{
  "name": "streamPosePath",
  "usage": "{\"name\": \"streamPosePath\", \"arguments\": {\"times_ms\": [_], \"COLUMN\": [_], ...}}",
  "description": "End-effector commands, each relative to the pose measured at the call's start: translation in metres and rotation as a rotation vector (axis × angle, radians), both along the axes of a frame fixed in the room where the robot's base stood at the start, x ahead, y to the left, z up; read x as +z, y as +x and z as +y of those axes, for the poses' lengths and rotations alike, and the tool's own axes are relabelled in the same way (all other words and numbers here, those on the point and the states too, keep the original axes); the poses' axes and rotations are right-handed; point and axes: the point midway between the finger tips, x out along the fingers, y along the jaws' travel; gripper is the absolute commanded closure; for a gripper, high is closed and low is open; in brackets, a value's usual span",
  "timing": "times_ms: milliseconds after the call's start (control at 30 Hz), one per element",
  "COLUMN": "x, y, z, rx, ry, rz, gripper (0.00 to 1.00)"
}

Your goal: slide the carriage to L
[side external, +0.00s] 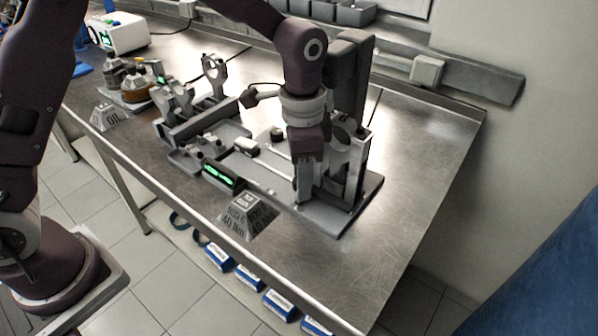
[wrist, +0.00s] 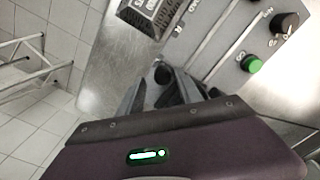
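My gripper (side external: 304,190) points down at the front of the grey machine's base plate (side external: 345,218), beside its upright column. In the wrist view my gripper (wrist: 164,84) has a small dark rounded knob (wrist: 161,73) at its fingertips. Whether the fingers grip this knob or only stand around it is not clear. The knob lies near the end of a straight slot (wrist: 212,35) in a grey panel with small letter marks. I cannot pick out the carriage for certain or read an L.
A green button (wrist: 251,63) and a black knob (wrist: 285,23) sit on the panel. A lit green display (side external: 220,174) and an oil tray (side external: 128,98) are farther left. The bench's right side is clear.

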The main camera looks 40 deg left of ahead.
Motion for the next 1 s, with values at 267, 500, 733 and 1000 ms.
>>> {"name": "streamPosePath", "arguments": {"times_ms": [267,500,733,1000], "x": [0.0,0.04,0.07,0.071], "y": [0.0,0.001,0.001,0.0], "z": [0.002,0.001,0.001,0.002], "rx": [0.001,0.001,0.0,0.001], "ry": [0.003,0.001,0.001,0.002], "rz": [0.0,-0.006,-0.002,-0.001], "gripper": [0.55,0.55,0.55,0.55]}}
